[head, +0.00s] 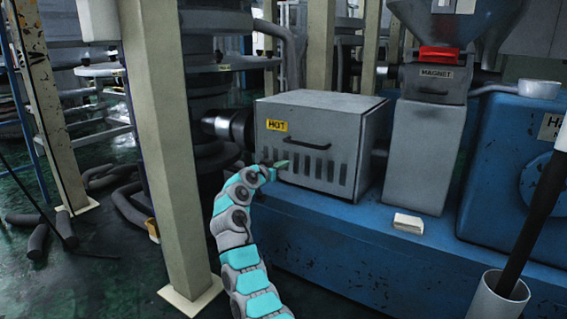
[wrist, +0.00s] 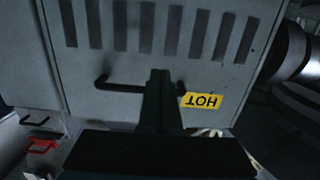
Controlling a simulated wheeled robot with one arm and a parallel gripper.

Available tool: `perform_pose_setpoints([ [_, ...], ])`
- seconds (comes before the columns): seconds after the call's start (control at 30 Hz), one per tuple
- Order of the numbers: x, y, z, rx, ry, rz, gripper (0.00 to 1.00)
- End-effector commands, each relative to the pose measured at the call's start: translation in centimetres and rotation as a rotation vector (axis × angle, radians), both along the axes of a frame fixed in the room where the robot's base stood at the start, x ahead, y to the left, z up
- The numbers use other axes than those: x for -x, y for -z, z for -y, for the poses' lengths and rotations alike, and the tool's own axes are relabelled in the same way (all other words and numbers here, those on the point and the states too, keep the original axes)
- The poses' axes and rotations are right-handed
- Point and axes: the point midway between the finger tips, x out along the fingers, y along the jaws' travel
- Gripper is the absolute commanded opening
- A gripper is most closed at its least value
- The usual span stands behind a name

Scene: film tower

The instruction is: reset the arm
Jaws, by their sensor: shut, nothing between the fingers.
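My gripper (head: 281,164) is at the end of my teal and grey arm, in front of the grey metal box (head: 340,122) in the head view. In the wrist view the gripper (wrist: 160,75) shows as a dark shape with its fingers together and nothing between them. Behind it are the grey box (wrist: 150,75), its black handle (wrist: 125,84) and a yellow HOT label (wrist: 201,101), upside down. The gripper overlaps part of the handle in that view. I cannot tell whether it touches the box.
A beige post (head: 165,150) stands left of my arm. The box sits on a blue machine base (head: 400,250). A red-latched MAGNET unit (head: 437,75) and a white block (head: 408,223) are to the right. A white tube (head: 497,298) with a dark rod stands front right.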

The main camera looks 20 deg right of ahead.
Motion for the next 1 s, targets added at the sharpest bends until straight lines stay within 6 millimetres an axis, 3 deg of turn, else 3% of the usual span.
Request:
perform_pose_setpoints([
  [0.03,0.2,1.2,-0.3,-0.001,-0.001,0.0,0.0],
  [0.1,0.4,1.6,-0.6,0.0,-0.001,0.0,0.0],
  [0.37,0.8,1.9,-1.2,0.004,-0.002,-0.003,0.0],
  [0.77,-3.1,-2.7,-5.9,0.113,-0.113,-0.198,0.0],
  [1.0,-3.4,-4.8,-7.1,0.167,-0.158,-0.365,0.0],
])
